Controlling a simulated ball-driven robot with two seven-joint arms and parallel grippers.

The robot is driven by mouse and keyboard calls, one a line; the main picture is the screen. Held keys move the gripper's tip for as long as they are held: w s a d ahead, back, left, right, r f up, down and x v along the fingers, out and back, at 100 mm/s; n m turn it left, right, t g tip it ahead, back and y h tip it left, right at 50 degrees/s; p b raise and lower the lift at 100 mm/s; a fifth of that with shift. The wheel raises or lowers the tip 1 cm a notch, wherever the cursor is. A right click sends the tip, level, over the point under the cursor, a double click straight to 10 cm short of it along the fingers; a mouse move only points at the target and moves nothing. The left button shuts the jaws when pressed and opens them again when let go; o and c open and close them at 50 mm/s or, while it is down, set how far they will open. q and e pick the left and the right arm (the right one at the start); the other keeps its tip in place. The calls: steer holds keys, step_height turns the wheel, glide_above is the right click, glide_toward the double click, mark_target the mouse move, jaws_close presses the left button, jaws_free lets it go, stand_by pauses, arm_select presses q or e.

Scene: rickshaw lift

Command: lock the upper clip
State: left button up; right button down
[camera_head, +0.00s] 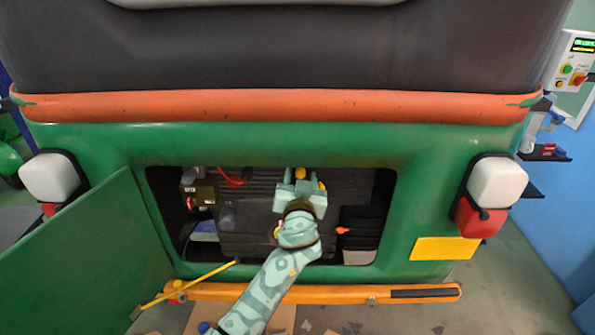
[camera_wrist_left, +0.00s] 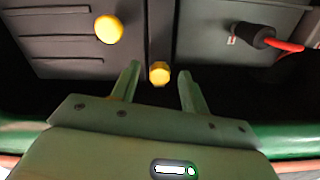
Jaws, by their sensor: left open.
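The engine bay (camera_head: 385,215) of the green rickshaw is open. A yellow knob (camera_head: 300,173), likely on the upper clip, shows at the tip of my left gripper (camera_head: 301,178). In the left wrist view this yellow knob (camera_wrist_left: 159,73) lies between the two open fingers of my left gripper (camera_wrist_left: 159,70), with a visible gap on each side. A second yellow knob (camera_wrist_left: 108,29) is farther off, beyond the left finger; it also shows in the head view (camera_head: 322,186). The clip's body is hidden or too dark to tell. My right gripper is not in view.
A green door panel (camera_head: 85,255) hangs open at the left. A yellow rod (camera_head: 190,285) slants up to the bay's lower edge. The orange bumper (camera_head: 330,292) runs below. In the wrist view a red cable with a black plug (camera_wrist_left: 252,35) is at the right.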

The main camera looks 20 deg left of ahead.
arm_select(q)
steer(key=shift+s+d+r, duration=0.1)
steer(key=shift+s, duration=0.05)
steer(key=shift+c, duration=0.9)
jaws_close()
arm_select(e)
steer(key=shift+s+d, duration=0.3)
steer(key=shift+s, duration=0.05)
